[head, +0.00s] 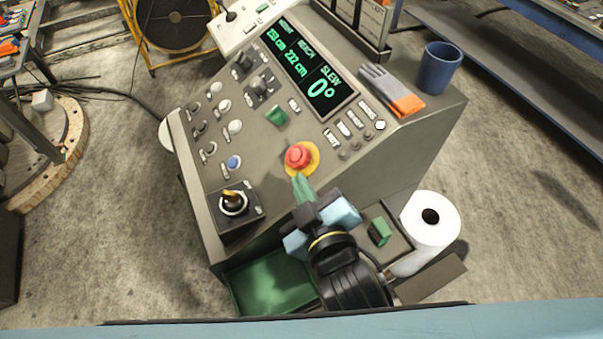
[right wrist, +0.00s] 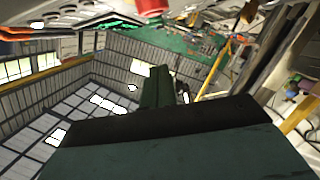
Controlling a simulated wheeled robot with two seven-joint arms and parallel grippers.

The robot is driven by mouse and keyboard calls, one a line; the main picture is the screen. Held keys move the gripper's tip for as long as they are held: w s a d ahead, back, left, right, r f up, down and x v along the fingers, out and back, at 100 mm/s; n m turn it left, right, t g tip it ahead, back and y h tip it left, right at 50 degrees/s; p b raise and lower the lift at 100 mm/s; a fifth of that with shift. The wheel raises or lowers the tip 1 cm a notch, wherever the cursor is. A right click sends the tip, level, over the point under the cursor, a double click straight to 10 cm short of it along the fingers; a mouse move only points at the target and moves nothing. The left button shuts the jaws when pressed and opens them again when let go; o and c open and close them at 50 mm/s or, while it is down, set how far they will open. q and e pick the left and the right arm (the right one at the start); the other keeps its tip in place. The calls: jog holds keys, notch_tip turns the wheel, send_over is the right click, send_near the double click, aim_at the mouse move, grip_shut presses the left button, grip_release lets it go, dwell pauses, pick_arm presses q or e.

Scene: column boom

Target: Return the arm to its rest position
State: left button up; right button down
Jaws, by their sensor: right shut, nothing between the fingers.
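My right arm comes up from the bottom of the head view, with a black wrist and light blue gripper body. My right gripper (head: 302,186) has green fingers, shut and empty, pointing at the console's sloping panel. The fingertips appear just below the red mushroom button (head: 297,157) on its yellow ring; I cannot tell whether they touch the panel. In the right wrist view the closed fingers (right wrist: 160,88) stand mid-picture, with a red part at the top edge. My left gripper is not in view.
The grey console (head: 330,150) carries knobs, a black joystick (head: 233,203) and a display reading slew 0°. A green tray (head: 270,283) and white paper roll (head: 432,225) flank my wrist.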

jog(key=shift+d, duration=0.1)
jog(key=s+d+f+m+g+h, duration=0.2)
jog(key=s+d+f+m+g, duration=0.3)
jog(key=d, duration=0.5)
jog(key=s+d+f+m+g+h, duration=0.2)
jog(key=s+d+f+m+g, duration=0.1)
jog(key=s+d+f+g, duration=0.55)
notch_tip(320, 180, down, 30)
jog(key=s+d+b, duration=0.1)
jog(key=s+b, duration=0.1)
jog(key=b, duration=0.4)
jog(key=s+d+f+b, duration=0.3)
jog(key=s+f+b, duration=0.2)
jog(key=s+f, duration=1)
notch_tip(320, 180, down, 4)
jog(key=shift+s+n+g+b, duration=0.3)
jog(key=shift+n+g, duration=0.05)
jog(key=shift+n, duration=0.05)
